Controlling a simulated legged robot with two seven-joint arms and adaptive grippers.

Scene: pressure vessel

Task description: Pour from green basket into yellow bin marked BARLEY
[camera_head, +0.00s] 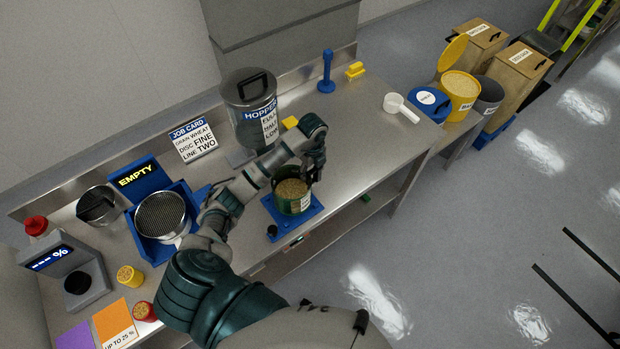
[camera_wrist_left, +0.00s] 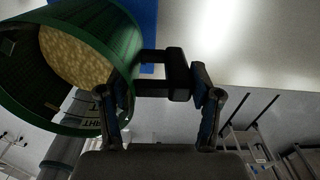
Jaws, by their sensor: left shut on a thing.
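The green basket (camera_head: 289,205), full of pale grain, is at the front of the bench over a blue square base (camera_head: 315,212). I cannot tell whether it rests on it. My left gripper (camera_head: 316,168) is at the basket's right side. In the left wrist view the basket (camera_wrist_left: 122,62) fills the upper left, and its dark handle (camera_wrist_left: 166,72) lies between the fingers (camera_wrist_left: 158,105), which are shut on it. The yellow bin (camera_head: 462,84) stands at the back right with its lid up; pale grain shows inside. Its label reads "BA", the rest hidden. My right gripper is not in view.
A grey hopper (camera_head: 246,100) stands behind my left arm. A white scoop (camera_head: 400,106) lies on the bench's right part. Bench space between basket and scoop is clear.

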